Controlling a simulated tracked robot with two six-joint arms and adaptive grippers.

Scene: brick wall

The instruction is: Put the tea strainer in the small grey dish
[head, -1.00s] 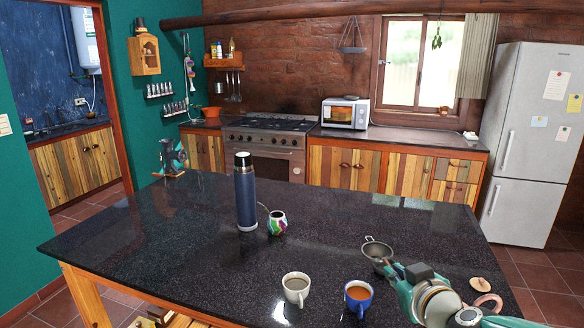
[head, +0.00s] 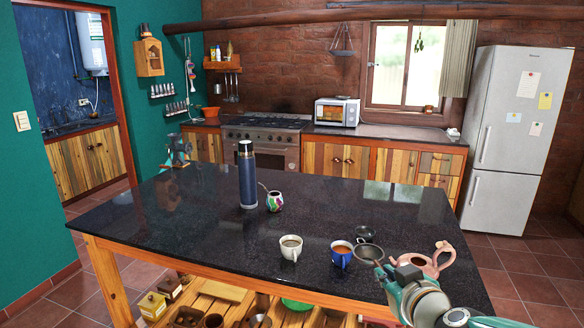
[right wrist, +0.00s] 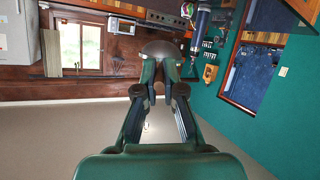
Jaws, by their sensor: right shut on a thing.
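My right gripper (head: 381,268) is shut on the tea strainer (head: 368,253), a round grey metal bowl held out over the right part of the dark tabletop. In the right wrist view the fingers (right wrist: 160,68) close on it, and its rounded bowl (right wrist: 160,48) shows beyond the tips. A small dark grey dish (head: 365,234) shows just behind the strainer in the head view, partly overlapped by it. I cannot tell the strainer's height above the table. My left gripper is not in view.
A blue mug (head: 341,257) of tea and a white cup (head: 291,249) stand left of the strainer. A pinkish teapot (head: 432,260) is close behind my right gripper. A blue flask (head: 247,176) and a patterned gourd (head: 274,202) stand farther left.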

